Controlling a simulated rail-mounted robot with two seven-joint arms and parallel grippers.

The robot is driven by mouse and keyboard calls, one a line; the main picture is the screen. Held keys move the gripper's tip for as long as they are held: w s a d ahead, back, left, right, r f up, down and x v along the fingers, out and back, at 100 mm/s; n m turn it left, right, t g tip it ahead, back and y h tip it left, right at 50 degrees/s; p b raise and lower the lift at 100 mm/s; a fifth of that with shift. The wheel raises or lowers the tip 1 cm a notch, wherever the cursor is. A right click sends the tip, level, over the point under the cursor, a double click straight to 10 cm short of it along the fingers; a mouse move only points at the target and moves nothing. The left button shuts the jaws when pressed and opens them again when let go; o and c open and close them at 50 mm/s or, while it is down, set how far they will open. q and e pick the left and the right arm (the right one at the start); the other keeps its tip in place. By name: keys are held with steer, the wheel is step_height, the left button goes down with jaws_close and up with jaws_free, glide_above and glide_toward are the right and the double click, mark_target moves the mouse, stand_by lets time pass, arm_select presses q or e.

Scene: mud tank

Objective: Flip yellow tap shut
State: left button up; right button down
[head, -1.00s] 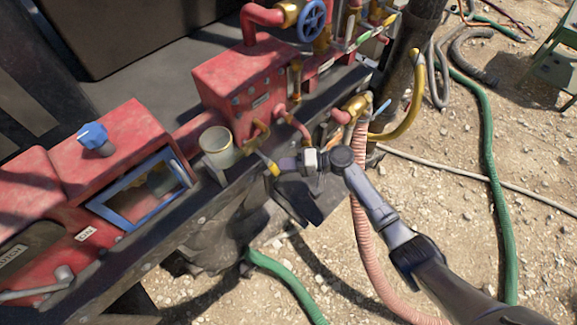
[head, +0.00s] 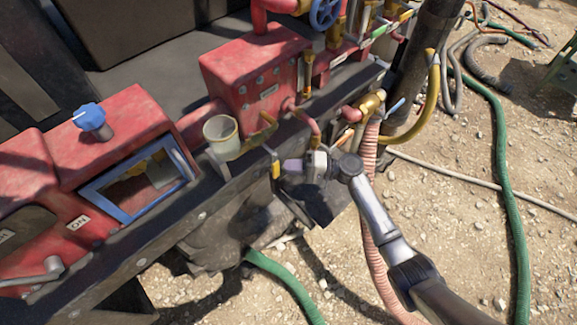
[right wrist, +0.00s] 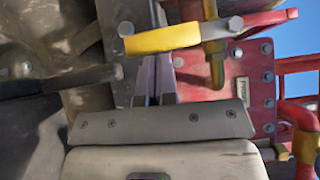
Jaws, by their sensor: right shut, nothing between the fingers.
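The yellow tap handle (head: 275,165) shows in the head view below the front edge of the red machine, with a grey stem above it. In the right wrist view the yellow handle (right wrist: 162,39) lies crosswise over the finger ends. My right gripper (head: 291,165) is at the handle's right side, very close to it. Its fingers (right wrist: 154,80) are shut together with nothing between them. I cannot tell for sure whether they touch the handle. My left gripper is not in view.
A metal cup (head: 221,136) stands left of the tap. Red boxes (head: 255,75) and pipes lie behind it. A pink ribbed hose (head: 370,190) hangs just right of my gripper.

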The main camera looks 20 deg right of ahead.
steer(key=b+v, duration=0.2)
steer(key=v, duration=1.1)
steer(key=shift+f, duration=0.15)
